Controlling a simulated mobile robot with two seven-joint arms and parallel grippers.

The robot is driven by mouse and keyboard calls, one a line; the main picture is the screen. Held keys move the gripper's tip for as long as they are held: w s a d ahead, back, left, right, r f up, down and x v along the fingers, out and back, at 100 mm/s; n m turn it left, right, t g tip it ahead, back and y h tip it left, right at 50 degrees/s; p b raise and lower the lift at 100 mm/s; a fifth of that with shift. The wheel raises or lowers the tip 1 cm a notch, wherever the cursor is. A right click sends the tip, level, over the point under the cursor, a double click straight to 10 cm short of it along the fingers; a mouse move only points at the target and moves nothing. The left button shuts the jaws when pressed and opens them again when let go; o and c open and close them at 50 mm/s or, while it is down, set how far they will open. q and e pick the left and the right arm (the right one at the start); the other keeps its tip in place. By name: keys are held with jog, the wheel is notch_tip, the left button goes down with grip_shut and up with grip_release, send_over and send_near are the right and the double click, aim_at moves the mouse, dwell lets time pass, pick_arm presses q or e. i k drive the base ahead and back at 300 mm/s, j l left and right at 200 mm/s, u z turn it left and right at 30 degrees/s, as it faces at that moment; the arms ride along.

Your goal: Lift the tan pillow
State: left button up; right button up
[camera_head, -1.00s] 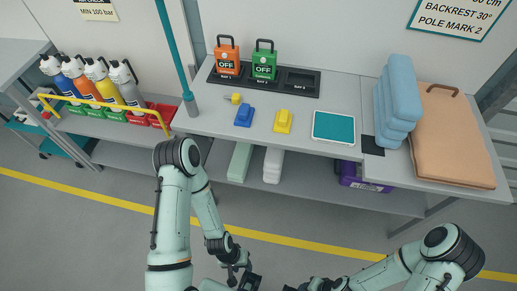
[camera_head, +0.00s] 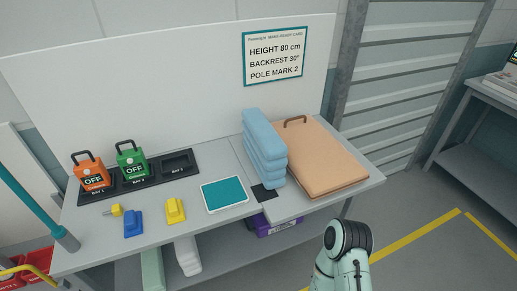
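The tan pillow (camera_head: 316,160) is a flat, tan, rectangular pad with a brown handle (camera_head: 295,121) at its far left edge. It lies flat at the right end of the grey bench (camera_head: 218,221). A stack of light blue folded pads (camera_head: 263,148) stands right against its left side. One of my arms shows at the bottom, in front of the bench and below the pillow, not touching it. Its gripper is out of the frame, and my other gripper is also out of view.
A teal-topped tablet (camera_head: 224,194), a yellow block (camera_head: 175,211) and a blue block (camera_head: 133,223) lie on the bench. Orange (camera_head: 90,174) and green (camera_head: 132,161) lockout boxes stand in a black tray. Floor right of the bench is clear.

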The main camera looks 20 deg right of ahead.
aim_at(319, 164)
jog(key=l+z, duration=0.15)
jog(key=z, duration=1.4)
